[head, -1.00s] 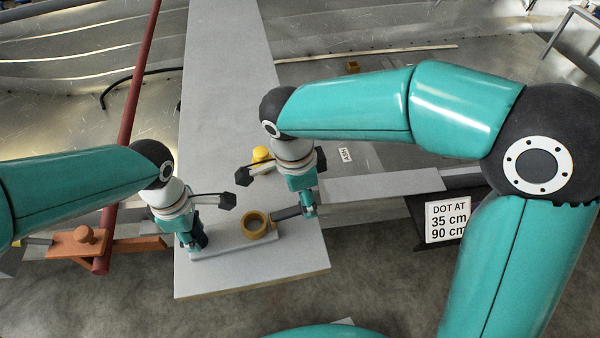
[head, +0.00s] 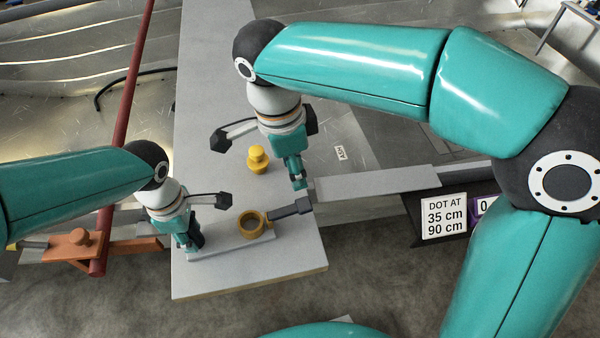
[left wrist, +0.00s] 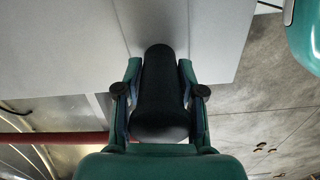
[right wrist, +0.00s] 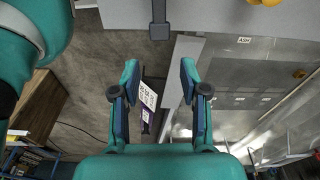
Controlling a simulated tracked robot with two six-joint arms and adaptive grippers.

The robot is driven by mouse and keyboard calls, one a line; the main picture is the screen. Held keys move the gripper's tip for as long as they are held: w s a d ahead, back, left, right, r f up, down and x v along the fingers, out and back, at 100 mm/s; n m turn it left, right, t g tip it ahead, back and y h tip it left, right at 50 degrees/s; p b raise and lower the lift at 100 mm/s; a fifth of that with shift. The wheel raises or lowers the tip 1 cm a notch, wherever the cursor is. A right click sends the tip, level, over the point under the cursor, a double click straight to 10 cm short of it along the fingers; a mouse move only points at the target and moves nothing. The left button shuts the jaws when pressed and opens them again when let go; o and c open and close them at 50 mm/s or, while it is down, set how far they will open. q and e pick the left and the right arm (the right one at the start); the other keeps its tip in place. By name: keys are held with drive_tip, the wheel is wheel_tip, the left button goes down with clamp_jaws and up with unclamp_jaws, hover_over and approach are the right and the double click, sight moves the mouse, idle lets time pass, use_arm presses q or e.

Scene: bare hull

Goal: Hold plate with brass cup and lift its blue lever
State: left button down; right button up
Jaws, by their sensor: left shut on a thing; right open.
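The brass cup (head: 251,226) stands on a narrow grey plate (head: 240,246) lying on the light board. A dark slate-blue lever (head: 285,211) runs right from beside the cup and ends in a block; its end also shows at the top of the right wrist view (right wrist: 159,25). My left gripper (head: 194,242) is shut on a black handle at the plate's left end; the handle (left wrist: 160,95) fills its jaws in the left wrist view. My right gripper (head: 299,184) is open and empty, just above and behind the lever's end in the head view, apart from it in the right wrist view.
A yellow knob (head: 258,159) stands on the board behind the cup. A grey bar (head: 380,182) extends right from near the lever's end. A "DOT AT" sign (head: 444,217) stands right. An orange block (head: 75,243) and red pole (head: 128,110) are at left.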

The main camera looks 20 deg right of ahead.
drive_tip(key=shift+a+n, duration=0.1)
drive_tip(key=shift+n, duration=0.6)
drive_tip(key=c, duration=0.5)
drive_tip(key=s+a+n+g+y, duration=0.1)
drive_tip(key=n, duration=0.1)
drive_tip(key=s+a+f+n+g+y, duration=0.1)
drive_tip(key=s+a+n, duration=0.1)
drive_tip(key=s+a+n+y, duration=0.1)
drive_tip(key=a+n, duration=0.1)
drive_tip(key=shift+s+f+g, duration=0.2)
drive_tip(key=shift+s+g, duration=0.05)
drive_tip(key=shift+g, duration=0.15)
clamp_jaws()
drive_tip(key=m+y, duration=0.3)
drive_tip(key=y, duration=0.7)
approach(289, 210)
drive_tip(key=s+a+r, duration=0.2)
drive_tip(key=a+r, duration=0.1)
drive_tip(key=d+f+m+t+y, duration=0.1)
drive_tip(key=d+f+m+t, duration=0.3)
drive_tip(key=d, duration=0.6)
drive_tip(key=a+f+g, duration=0.1)
drive_tip(key=a+f, duration=0.4)
drive_tip(key=a, duration=0.3)
drive_tip(key=shift+a+f+m, duration=0.2)
drive_tip(key=shift+f+m, duration=0.05)
drive_tip(key=shift+m, duration=0.05)
